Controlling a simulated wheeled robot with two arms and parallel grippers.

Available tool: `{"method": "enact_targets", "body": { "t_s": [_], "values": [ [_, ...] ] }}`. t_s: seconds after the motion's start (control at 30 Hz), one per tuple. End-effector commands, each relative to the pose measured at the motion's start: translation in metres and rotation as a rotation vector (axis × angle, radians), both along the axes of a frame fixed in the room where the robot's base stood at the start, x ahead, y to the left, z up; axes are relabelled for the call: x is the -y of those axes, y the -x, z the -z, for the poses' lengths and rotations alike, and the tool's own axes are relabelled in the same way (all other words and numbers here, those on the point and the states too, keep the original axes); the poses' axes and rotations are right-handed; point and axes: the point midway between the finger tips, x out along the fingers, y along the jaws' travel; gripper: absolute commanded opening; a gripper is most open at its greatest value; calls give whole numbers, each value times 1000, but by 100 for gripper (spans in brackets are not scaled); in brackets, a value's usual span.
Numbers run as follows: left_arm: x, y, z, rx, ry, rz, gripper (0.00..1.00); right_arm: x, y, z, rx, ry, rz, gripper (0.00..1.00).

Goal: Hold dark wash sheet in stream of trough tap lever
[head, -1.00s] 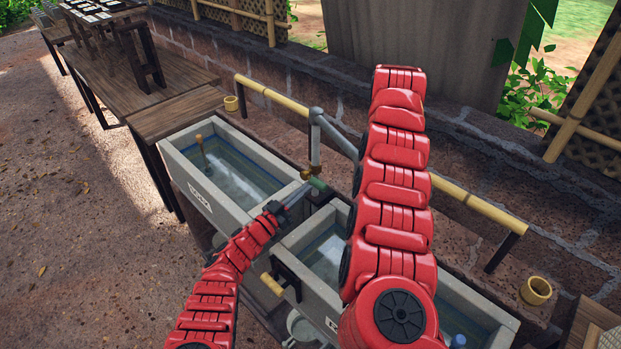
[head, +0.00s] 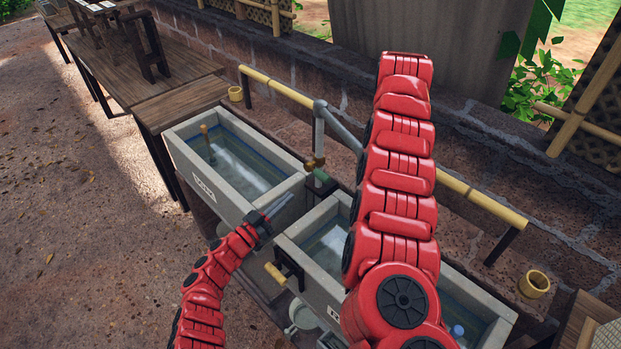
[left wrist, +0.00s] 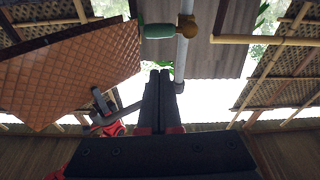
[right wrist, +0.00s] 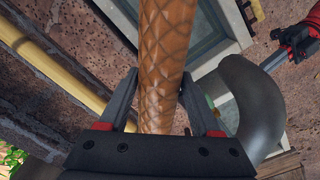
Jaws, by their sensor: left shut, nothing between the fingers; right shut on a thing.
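The tap has a green lever (head: 322,178) beside a brass fitting (head: 314,161) on a grey pipe. The lever also shows in the left wrist view (left wrist: 158,31). My left gripper (head: 283,203) is shut and empty, a little left of and below the lever, apart from it. My right gripper (right wrist: 163,128) is shut on a brown, quilt-patterned sheet (right wrist: 162,60), seen nearly edge-on beside the grey curved spout (right wrist: 250,100). The sheet's broad face shows in the left wrist view (left wrist: 80,65). In the head view my right arm hides the sheet and right gripper. I cannot make out a stream.
A water-filled stone trough (head: 180,160) stands on the left, with a second trough (head: 287,248) nearer, partly behind my right arm. A bamboo rail (head: 275,86) runs along the brick wall. A wooden table (head: 150,70) stands at the back left.

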Motion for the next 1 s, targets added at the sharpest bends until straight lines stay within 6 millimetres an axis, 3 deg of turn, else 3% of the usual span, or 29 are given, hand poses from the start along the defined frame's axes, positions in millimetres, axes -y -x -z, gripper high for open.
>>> {"method": "enact_targets", "body": {
  "t_s": [0.47,1.0],
  "values": [
    [1,-9,-28,23,26,-7,0,0,0,-4,1,0,0,0],
    [53,-64,-41,19,29,-8,0,0,0,15,1,0,0,0]
  ]
}}
